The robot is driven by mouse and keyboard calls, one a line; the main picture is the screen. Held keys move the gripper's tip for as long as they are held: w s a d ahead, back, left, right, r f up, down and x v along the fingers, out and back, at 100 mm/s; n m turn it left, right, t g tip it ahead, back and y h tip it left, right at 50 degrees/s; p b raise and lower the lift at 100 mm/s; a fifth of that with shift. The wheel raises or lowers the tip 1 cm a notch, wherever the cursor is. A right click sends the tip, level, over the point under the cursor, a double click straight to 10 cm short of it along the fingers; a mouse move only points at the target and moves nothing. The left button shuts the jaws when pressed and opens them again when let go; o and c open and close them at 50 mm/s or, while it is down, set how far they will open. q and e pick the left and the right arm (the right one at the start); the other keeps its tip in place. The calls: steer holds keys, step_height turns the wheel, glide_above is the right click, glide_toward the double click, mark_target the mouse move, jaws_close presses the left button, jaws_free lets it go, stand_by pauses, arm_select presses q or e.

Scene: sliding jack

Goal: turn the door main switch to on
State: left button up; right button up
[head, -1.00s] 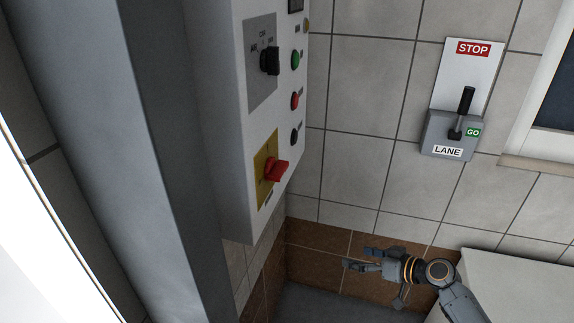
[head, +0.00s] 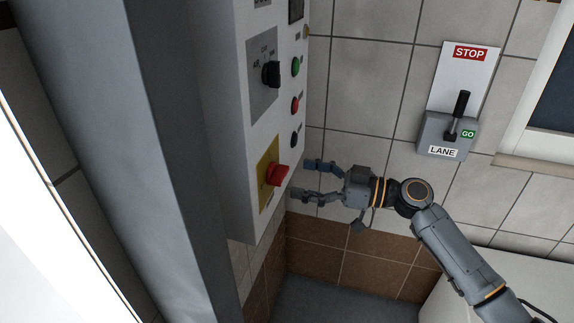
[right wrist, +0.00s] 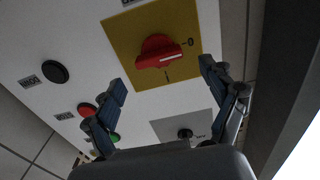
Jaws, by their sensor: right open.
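The door main switch is a red rotary knob (head: 277,174) on a yellow plate (head: 265,188), low on the white control box (head: 238,130). In the right wrist view the red knob (right wrist: 158,52) sits ahead, between and beyond the fingertips, with a white line on its handle pointing towards a mark on the plate (right wrist: 120,42). My right gripper (head: 307,178) is open and empty, just to the right of the knob in the head view and apart from it. It also shows open in the right wrist view (right wrist: 162,80). My left gripper is not in view.
Above the switch are a black selector (head: 271,74) and green (head: 296,66), red (head: 295,104) and black (head: 295,138) buttons. A lane lever (head: 458,112) with STOP and GO labels hangs on the tiled wall. A grey post (head: 110,130) stands left of the box.

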mark_target(285, 175)
steer(key=shift+p+x, duration=0.6)
steer(key=shift+x, duration=1.5)
steer(key=shift+c, duration=0.4)
steer(key=c, duration=1.1)
